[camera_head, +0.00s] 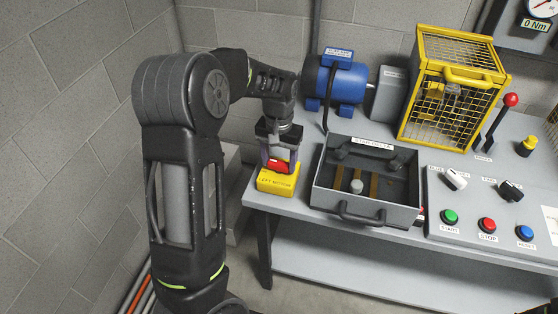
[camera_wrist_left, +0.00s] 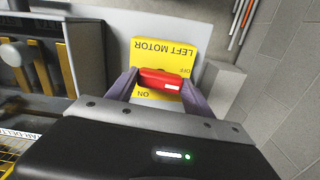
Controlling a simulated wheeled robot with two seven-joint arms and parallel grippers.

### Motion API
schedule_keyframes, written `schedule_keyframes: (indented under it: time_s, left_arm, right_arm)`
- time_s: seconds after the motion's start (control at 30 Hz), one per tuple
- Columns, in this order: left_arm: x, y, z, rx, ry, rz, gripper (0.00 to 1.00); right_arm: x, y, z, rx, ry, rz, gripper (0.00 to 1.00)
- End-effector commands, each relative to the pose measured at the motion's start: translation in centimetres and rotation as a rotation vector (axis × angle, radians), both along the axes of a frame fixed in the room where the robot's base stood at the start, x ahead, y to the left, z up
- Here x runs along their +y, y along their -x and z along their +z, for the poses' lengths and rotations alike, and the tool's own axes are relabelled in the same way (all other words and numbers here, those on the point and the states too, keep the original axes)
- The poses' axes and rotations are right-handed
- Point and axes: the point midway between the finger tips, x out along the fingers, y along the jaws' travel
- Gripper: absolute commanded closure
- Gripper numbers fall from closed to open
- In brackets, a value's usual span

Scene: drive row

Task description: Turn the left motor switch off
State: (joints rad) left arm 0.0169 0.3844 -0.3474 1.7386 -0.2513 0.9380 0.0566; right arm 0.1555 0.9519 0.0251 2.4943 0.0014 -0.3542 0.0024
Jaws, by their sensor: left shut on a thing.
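The left motor switch is a yellow box (camera_head: 276,182) labelled LEFT MOTOR, with a red handle (camera_head: 278,165), at the left front corner of the bench. My left gripper (camera_head: 280,167) points down over it, shut on the red handle. In the left wrist view, the red handle (camera_wrist_left: 161,80) lies crosswise between the two fingers (camera_wrist_left: 160,88), with a white mark near its right end. On the yellow box (camera_wrist_left: 165,50), OFF reads just above the handle's right end and ON below it. My right gripper is not in view.
A grey open tray (camera_head: 347,204) labelled STAR DELTA stands right of the switch. A blue motor (camera_head: 338,82) is behind, and a yellow cage (camera_head: 455,88) is back right. A panel with buttons (camera_head: 487,226) and knobs fills the right. A block wall (camera_head: 70,130) is at left.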

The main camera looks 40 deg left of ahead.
Motion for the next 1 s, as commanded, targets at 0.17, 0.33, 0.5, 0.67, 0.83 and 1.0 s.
schedule_keyframes:
  time_s: [0.17, 0.33, 0.5, 0.67, 0.83, 1.0]
  left_arm:
    - [0.08, -0.09, 0.10, -0.003, -0.002, 0.069, 0.80]
    - [0.10, -0.09, 0.10, -0.004, -0.002, 0.098, 0.80]
    - [0.10, -0.09, 0.11, -0.004, -0.001, 0.104, 0.80]
    - [0.10, -0.10, 0.11, -0.004, -0.001, 0.105, 0.80]
    - [0.08, -0.07, 0.08, -0.003, -0.001, 0.104, 0.29]
    - [0.05, -0.04, 0.04, -0.002, -0.001, 0.102, 0.18]
  right_arm:
    - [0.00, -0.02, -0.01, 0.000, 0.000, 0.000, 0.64]
    - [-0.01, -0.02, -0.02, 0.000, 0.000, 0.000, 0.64]
    - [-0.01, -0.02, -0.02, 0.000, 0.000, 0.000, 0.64]
    - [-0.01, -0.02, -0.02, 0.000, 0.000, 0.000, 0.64]
    - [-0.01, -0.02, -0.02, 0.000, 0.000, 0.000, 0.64]
    - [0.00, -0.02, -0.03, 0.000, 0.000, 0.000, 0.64]
